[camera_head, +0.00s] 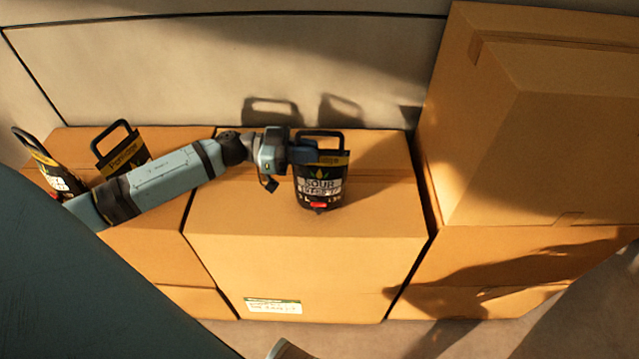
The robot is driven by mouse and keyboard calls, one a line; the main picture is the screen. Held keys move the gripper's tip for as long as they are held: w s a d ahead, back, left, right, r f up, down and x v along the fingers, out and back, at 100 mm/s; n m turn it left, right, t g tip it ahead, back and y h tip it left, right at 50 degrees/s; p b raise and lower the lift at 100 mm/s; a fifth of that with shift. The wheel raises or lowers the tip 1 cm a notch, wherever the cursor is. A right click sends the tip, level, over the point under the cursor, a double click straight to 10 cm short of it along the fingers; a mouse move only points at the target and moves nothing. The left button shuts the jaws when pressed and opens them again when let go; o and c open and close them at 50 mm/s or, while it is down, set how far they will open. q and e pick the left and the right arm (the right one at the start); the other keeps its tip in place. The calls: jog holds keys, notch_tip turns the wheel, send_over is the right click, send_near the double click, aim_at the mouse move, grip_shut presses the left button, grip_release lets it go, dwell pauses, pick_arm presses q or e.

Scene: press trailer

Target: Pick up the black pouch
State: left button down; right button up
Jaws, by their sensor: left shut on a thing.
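A black pouch (320,187) with a yellow band, a white "SOUR" label and a black loop handle is upright over the middle cardboard box. My left gripper (303,154) reaches it from the left and is shut on the pouch's upper part. I cannot tell whether the pouch's bottom touches the box top. Two more black pouches with loop handles are on the left box: one (124,150) partly behind my left arm, the other (58,172) at the far left. My right gripper is not in view.
The middle box (300,235) has a clear top around the pouch. A left box (150,245) stands beside it. Taller stacked boxes (540,150) rise on the right. A pale wall (230,70) closes off the back.

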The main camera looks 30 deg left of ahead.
pick_arm(q)
jog(key=shift+r, duration=0.2)
dwell(0.3)
jog(key=shift+r, duration=0.45)
notch_tip(320, 180, up, 19)
jog(key=p, duration=0.4)
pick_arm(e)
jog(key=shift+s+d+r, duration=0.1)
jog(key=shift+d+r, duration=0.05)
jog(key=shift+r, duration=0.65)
